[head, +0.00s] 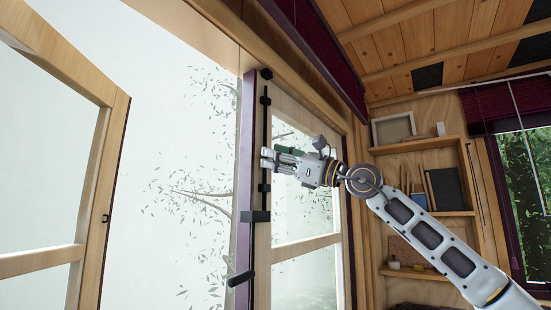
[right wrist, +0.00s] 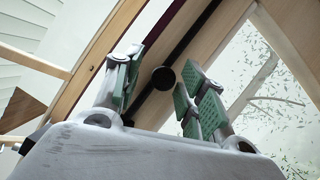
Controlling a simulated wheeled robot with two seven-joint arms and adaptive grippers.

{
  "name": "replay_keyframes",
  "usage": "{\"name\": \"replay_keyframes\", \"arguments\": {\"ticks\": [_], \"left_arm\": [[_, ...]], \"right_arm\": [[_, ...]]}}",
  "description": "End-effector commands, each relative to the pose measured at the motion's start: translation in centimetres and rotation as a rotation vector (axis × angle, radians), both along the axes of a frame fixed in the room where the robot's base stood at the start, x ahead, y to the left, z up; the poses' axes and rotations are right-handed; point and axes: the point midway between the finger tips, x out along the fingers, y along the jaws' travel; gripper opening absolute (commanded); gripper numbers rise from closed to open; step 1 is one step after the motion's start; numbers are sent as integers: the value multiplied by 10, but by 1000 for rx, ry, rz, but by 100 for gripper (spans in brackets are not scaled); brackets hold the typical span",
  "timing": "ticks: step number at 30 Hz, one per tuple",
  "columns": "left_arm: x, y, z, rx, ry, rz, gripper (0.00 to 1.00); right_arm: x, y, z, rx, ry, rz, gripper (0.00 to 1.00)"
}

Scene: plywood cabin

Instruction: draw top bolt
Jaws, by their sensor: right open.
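The top bolt (head: 264,122) is a thin black upright rod in black guides on the edge stile of the glazed door (head: 302,242). My right gripper (head: 265,158) is in front of the rod at about mid-length and hides part of it. In the right wrist view the bolt's round black knob (right wrist: 163,79) shows between the two open green-padded fingers (right wrist: 160,83). I see no clear contact of the fingers with the knob. My left gripper is in neither view.
Another glazed door leaf (head: 112,150) stands swung open at the left. A black lever handle (head: 240,279) and a black block (head: 255,216) are below the bolt. Wall shelves (head: 420,145) with books stand at the right, behind my right arm.

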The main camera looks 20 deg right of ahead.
Motion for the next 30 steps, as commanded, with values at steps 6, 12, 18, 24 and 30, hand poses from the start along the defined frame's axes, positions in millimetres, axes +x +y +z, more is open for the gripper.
{"name": "replay_keyframes", "arguments": {"ticks": [6, 12, 18, 24, 30], "left_arm": [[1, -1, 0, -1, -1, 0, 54], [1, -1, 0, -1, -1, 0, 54], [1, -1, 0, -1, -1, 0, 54], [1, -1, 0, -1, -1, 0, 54], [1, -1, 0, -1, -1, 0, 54]], "right_arm": [[-8, -10, -5, 0, 1, -1, 41], [-19, -23, -12, 1, 1, -1, 41], [-32, -36, -19, -1, 1, -2, 41], [-45, -50, -26, -1, 1, -2, 41], [-57, -63, -34, -1, 4, -2, 41]]}}
